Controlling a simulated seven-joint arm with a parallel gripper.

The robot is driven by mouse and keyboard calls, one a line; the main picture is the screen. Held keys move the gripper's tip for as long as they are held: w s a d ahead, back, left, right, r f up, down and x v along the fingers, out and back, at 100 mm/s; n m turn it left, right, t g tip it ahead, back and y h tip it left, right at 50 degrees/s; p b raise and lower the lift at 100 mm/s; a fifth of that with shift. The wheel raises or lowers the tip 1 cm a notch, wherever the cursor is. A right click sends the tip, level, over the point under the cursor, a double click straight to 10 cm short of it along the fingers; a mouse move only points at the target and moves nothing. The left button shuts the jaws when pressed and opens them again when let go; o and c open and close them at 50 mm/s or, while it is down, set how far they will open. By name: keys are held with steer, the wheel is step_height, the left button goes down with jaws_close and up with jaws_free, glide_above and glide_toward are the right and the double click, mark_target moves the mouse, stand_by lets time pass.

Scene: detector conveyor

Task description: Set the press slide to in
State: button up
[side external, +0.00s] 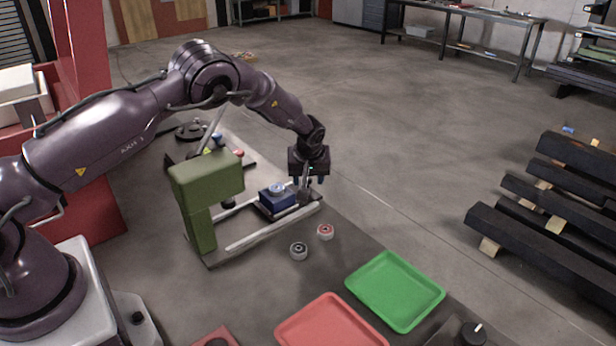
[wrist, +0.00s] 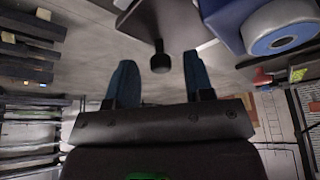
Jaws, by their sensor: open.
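The green press (side external: 205,205) stands at the left end of two pale rails (side external: 262,235). The press slide is a blue block (side external: 272,202) with a grey round disc on top. It sits near the right end of the rails, out from under the press head. It also shows large in the wrist view (wrist: 232,22). My gripper (side external: 308,181) points down at the slide's outer end. In the wrist view my gripper (wrist: 160,75) has two blue fingers apart, with a dark knob (wrist: 160,60) between their tips. I cannot tell whether either finger touches the knob.
Two small round parts, one dark (side external: 299,251) and one red (side external: 325,232), lie in front of the rails. A green tray (side external: 430,302) and a red tray (side external: 290,333) lie nearer. A black control knob (side external: 473,333) is at the lower right. Dark beams (side external: 530,240) lie far right.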

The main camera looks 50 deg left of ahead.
mark_target(280, 190)
steer(key=shift+f, duration=0.1)
steer(key=shift+c, duration=0.5)
jaws_close()
steer(key=shift+s+a, duration=0.1)
steer(key=shift+s, duration=4.15)
steer(key=shift+o, duration=0.5)
jaws_free()
steer(key=v, duration=1.3)
steer(key=shift+w+a, duration=0.1)
